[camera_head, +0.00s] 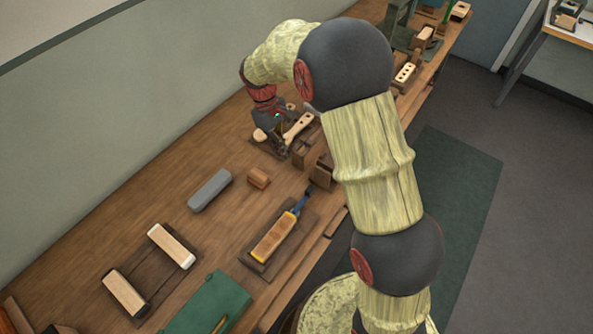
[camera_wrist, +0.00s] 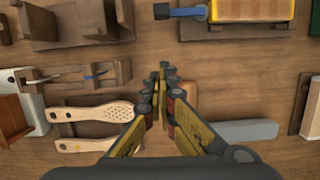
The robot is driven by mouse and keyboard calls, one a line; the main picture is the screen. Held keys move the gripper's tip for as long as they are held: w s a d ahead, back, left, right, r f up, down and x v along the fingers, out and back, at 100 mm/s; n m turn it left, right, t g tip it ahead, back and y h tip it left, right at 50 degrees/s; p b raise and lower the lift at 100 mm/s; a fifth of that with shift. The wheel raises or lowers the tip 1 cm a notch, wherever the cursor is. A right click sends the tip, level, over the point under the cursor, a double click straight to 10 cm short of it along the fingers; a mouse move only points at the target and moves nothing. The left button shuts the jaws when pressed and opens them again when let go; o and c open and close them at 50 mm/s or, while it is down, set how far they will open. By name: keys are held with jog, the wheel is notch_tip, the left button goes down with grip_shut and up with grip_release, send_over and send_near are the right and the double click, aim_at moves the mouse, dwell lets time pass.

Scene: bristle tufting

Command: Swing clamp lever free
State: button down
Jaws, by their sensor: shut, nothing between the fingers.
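My gripper (camera_wrist: 165,70) is shut and empty over the bare bench in the wrist view. In the head view my gripper (camera_head: 280,148) is low over the bench, beside a perforated paddle-shaped brush body (camera_head: 298,127). In the wrist view the brush body (camera_wrist: 95,112) lies left of the fingers, with a second pale handle (camera_wrist: 85,145) below it. A small fixture with dark wood blocks and thin metal rods (camera_wrist: 95,77) stands left of the fingertips, apart from them. It looks like the clamp, but I cannot make out which part is its lever.
A brown block (camera_wrist: 187,93) is partly hidden behind the right finger.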

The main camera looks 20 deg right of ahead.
aim_at(302, 201)
jog(key=b+x, duration=0.1)
jog(key=x, duration=0.2)
jog(key=b+x, duration=0.1)
jog(key=x, duration=0.3)
jog(key=s+b+x, duration=0.1)
jog(key=x, duration=0.3)
jog(key=shift+r, duration=0.1)
jog(key=shift+s+d+r+b, duration=0.15)
jog(key=shift+s+d+b, duration=0.1)
jog(key=shift+s+d, duration=0.25)
jog(key=shift+s+d+r+b, duration=0.2)
jog(key=shift+s+d, duration=0.1)
jog(key=shift+s, duration=0.25)
jog(key=shift+s+d, duration=0.25)
jog(key=shift+s, duration=0.15)
jog(key=shift+s+d, duration=0.1)
jog(key=shift+s, duration=0.05)
